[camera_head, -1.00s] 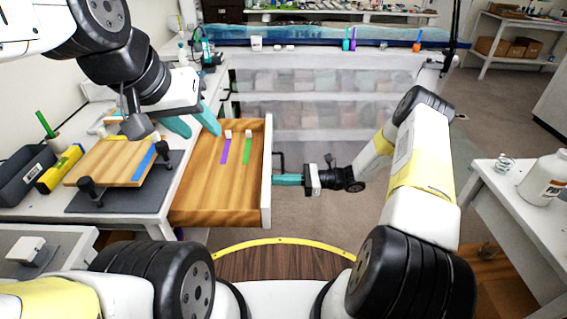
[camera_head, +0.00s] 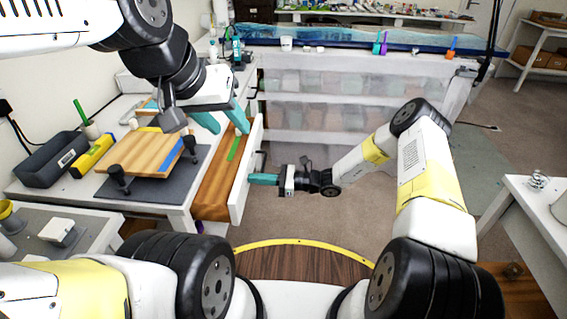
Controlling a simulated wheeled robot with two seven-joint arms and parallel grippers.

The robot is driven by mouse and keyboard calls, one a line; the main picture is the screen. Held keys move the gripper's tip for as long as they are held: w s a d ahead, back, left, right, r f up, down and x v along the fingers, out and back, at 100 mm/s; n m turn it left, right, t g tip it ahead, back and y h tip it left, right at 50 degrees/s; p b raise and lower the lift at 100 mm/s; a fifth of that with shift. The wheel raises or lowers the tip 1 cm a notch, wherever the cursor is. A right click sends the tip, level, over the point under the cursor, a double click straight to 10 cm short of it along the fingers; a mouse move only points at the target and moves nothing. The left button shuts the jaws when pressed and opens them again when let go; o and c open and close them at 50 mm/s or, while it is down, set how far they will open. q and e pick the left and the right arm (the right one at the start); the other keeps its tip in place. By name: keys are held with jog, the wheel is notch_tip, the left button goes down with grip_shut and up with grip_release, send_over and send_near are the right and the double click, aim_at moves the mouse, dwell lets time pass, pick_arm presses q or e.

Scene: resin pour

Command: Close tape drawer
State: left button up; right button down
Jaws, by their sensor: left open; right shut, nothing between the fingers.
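The tape drawer juts out from the workbench, partly open, with a wooden bottom (camera_head: 212,190) and a white front panel (camera_head: 245,180). A green tape strip (camera_head: 234,148) lies inside. A small purple piece (camera_head: 199,227) shows below the drawer's near edge; I cannot tell what it rests on. My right gripper (camera_head: 262,179) is shut and empty, its teal fingertips at the outer face of the front panel, beside the dark handle (camera_head: 259,160). My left gripper (camera_head: 222,120) is open above the far part of the drawer, its fingers hiding some of the inside.
On the bench (camera_head: 125,190) left of the drawer, a wooden board (camera_head: 140,152) sits on a dark clamping mat (camera_head: 190,170). A yellow level (camera_head: 92,156) and a grey bin (camera_head: 50,160) stand farther left. The floor (camera_head: 310,220) right of the drawer is clear.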

aim_at(220, 183)
jog(key=a, duration=1.2)
jog(key=shift+a, duration=0.55)
jog(key=shift+r, duration=0.1)
